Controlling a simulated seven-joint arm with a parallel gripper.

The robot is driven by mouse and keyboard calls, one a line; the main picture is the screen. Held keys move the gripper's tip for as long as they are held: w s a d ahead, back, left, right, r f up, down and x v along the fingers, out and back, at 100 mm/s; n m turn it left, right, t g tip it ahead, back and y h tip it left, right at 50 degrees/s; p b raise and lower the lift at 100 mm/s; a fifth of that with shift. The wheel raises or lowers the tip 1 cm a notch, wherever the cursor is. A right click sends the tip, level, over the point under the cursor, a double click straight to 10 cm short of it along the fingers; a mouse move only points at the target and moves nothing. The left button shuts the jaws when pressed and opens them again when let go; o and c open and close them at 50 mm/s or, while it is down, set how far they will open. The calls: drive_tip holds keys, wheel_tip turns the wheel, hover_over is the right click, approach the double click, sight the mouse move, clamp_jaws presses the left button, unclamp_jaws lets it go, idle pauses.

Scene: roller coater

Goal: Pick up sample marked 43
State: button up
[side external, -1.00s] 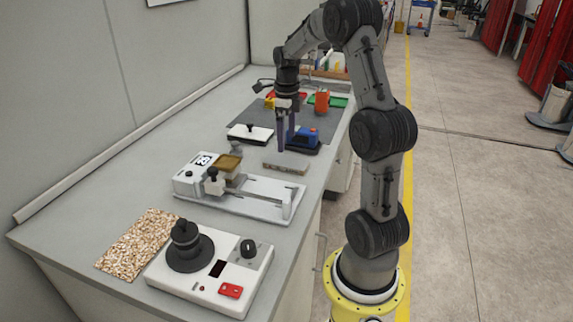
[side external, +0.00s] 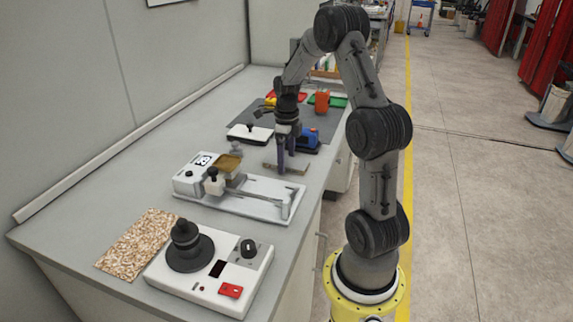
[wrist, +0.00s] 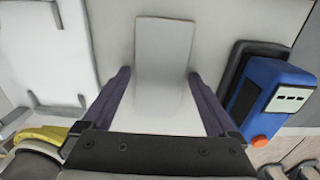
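A flat pale grey rectangular slab (wrist: 163,50) lies on the bench, and it also shows in the side view (side external: 299,167), partly hidden by my fingers. No number is readable on it. My gripper (side external: 283,164) points down at the slab. In the wrist view my gripper (wrist: 158,76) is open, with one purple-grey finger on each side of the slab and a visible gap to each. Whether the fingertips touch the bench, I cannot tell.
The white roller coater (side external: 250,197) is close in front of the slab; its small label (side external: 203,160) is hard to read. A blue device (wrist: 262,93) with an orange button stands right of my fingers. A white-and-red unit (side external: 210,277) and a speckled mat (side external: 138,243) are nearer the camera.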

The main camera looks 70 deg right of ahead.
drive_tip(key=c, duration=1.1)
drive_tip(key=shift+r, duration=0.1)
